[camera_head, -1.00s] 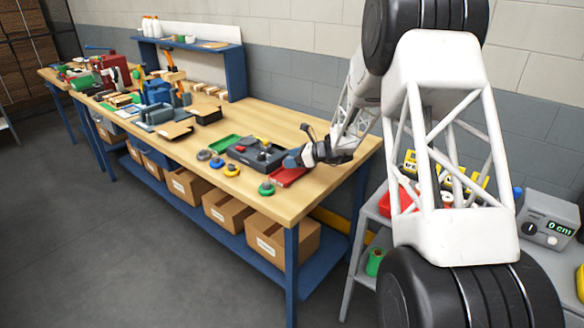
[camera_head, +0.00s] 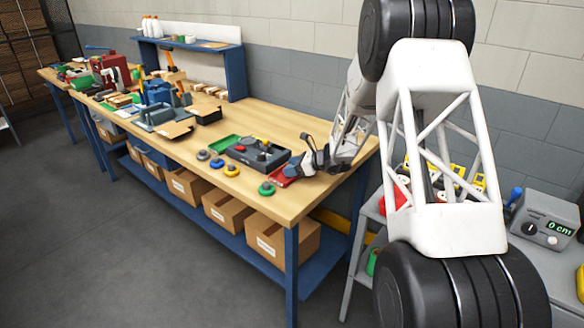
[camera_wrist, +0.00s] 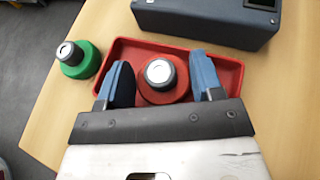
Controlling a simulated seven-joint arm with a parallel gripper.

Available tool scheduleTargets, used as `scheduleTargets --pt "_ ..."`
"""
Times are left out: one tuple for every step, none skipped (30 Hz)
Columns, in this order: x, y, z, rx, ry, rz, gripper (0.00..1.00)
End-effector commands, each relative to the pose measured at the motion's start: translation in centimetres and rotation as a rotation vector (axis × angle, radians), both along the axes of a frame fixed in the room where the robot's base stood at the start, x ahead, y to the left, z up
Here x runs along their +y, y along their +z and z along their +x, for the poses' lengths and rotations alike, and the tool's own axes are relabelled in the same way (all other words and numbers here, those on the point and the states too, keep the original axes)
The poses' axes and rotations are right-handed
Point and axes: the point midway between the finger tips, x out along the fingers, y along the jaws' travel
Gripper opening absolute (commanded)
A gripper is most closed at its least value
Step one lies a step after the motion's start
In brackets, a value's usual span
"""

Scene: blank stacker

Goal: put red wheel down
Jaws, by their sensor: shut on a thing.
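The red wheel (camera_wrist: 178,95), with its grey and white hub, is between the blue fingers of my gripper (camera_wrist: 164,82) in the wrist view. My gripper is shut on it. The wheel is over the red tray (camera_wrist: 128,49); I cannot tell whether it touches the tray floor. In the head view my gripper (camera_head: 291,171) is low at the red tray (camera_head: 281,181), near the table's right end, and the wheel is hidden there.
A green wheel (camera_wrist: 80,63) stands just left of the tray. A dark grey box (camera_wrist: 205,20) is behind it. Yellow (camera_head: 232,170), blue (camera_head: 216,163) and grey (camera_head: 203,155) wheels lie further left. A green tray (camera_head: 223,143) is beyond them. Bare tabletop (camera_head: 310,205) lies in front.

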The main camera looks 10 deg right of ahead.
Motion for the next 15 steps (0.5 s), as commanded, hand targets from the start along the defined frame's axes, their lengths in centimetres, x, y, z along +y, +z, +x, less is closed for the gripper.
scheduleTargets --pt "0.00 -0.01 0.00 0.000 0.000 0.000 0.35" --pt "0.00 -0.05 0.00 0.000 0.000 0.000 0.35" --pt "0.00 -0.13 0.00 0.000 0.000 0.000 0.35" --pt "0.00 -0.20 0.00 0.000 0.000 0.000 0.35" --pt "0.00 -0.26 0.00 0.000 0.000 0.000 0.35" --pt "0.01 -0.27 0.00 0.000 0.000 0.000 0.64" --pt "0.00 -0.26 0.00 0.000 0.000 0.000 0.68" --pt "0.00 -0.27 0.00 0.000 0.000 0.000 0.73" --pt "0.00 -0.26 0.00 0.000 0.000 0.000 0.79" --pt "0.00 -0.26 0.00 0.000 0.000 0.000 0.83" --pt "0.00 -0.27 -0.01 0.000 0.000 0.000 0.86" --pt "0.00 -0.28 -0.01 0.000 0.000 0.000 0.86" --pt "0.00 -0.28 -0.01 0.000 0.000 0.000 0.86" --pt "0.00 -0.29 -0.01 0.000 0.000 0.000 0.86" --pt "0.01 -0.29 -0.02 0.000 0.000 0.000 0.86"
